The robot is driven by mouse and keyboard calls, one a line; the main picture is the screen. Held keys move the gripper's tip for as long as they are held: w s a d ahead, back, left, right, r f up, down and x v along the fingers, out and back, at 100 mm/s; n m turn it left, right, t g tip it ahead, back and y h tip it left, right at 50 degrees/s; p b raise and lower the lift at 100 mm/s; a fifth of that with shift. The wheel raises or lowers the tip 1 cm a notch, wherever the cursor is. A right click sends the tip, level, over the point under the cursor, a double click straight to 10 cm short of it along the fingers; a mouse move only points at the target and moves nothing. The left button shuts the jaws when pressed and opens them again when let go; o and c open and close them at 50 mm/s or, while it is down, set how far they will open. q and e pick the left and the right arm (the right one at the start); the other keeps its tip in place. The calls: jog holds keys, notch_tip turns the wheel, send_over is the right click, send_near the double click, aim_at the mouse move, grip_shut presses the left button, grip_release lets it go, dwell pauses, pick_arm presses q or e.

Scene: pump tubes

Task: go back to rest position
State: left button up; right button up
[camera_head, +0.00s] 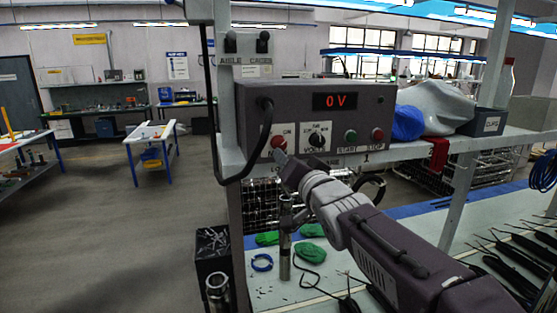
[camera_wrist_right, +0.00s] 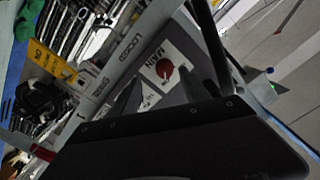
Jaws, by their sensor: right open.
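My right gripper (camera_head: 281,158) is at the lower left of the grey control box (camera_head: 358,103) in the head view, just below the red MAIN knob (camera_head: 279,142). In the right wrist view my right gripper (camera_wrist_right: 158,95) has its dark fingers spread apart. Whether a finger touches the knob cannot be told. My right arm reaches in from the lower right. My left gripper is not in view.
The box shows 0 V and stands on a shelf above a bench (camera_head: 262,297). A metal tube (camera_head: 285,240) stands upright on the bench near green gloves (camera_head: 311,230) and a blue ring (camera_head: 262,262). A black cable (camera_head: 214,110) loops left of the box.

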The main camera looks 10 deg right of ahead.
jog(key=s+f+g, duration=0.2)
jog(key=f+g, duration=0.2)
jog(key=f, duration=1)
jog(key=s+f+g, duration=0.2)
jog(key=f+g, duration=0.2)
jog(key=f, duration=1)
jog(key=s+f+n+g, duration=0.6)
jog(key=s+f, duration=0.9)
jog(key=s, duration=0.5)
jog(key=g, duration=0.2)
jog(key=shift+f+g, duration=0.3)
jog(key=shift+f, duration=0.1)
